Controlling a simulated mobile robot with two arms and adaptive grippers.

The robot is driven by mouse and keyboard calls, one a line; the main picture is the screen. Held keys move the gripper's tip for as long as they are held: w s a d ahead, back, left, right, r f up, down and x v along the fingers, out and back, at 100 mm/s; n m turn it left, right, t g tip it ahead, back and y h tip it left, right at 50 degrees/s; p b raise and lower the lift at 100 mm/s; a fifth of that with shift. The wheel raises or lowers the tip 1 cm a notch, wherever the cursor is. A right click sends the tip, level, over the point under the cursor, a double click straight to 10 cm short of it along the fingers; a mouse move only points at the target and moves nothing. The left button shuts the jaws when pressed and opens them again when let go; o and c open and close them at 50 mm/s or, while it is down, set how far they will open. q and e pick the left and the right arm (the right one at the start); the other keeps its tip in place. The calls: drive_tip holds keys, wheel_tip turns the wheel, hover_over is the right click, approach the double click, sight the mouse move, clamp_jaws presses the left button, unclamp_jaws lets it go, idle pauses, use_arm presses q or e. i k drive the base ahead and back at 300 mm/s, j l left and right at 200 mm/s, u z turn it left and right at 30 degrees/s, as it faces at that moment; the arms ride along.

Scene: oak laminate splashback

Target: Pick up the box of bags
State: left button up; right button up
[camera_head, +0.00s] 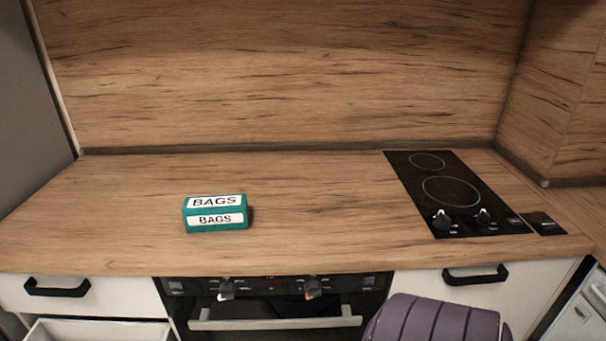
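The box of bags (215,213) is a teal box with white labels reading BAGS on its top and front. It sits on the wooden countertop (300,215), left of the middle and nearer the front edge than the back. Nothing touches it apart from the counter. Neither of my grippers shows in the head view.
A black two-ring hob (450,192) with knobs is set in the counter at right. Below are an oven (275,318) and a drawer standing open (95,331) at left. A purple ribbed, padded shape (437,322), like a seat back, rises at the bottom right. The counter around the box is clear.

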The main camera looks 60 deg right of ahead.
sight(227, 212)
drive_tip(key=z, duration=1.25)
drive_tip(key=u, duration=0.1)
drive_tip(key=i, duration=0.05)
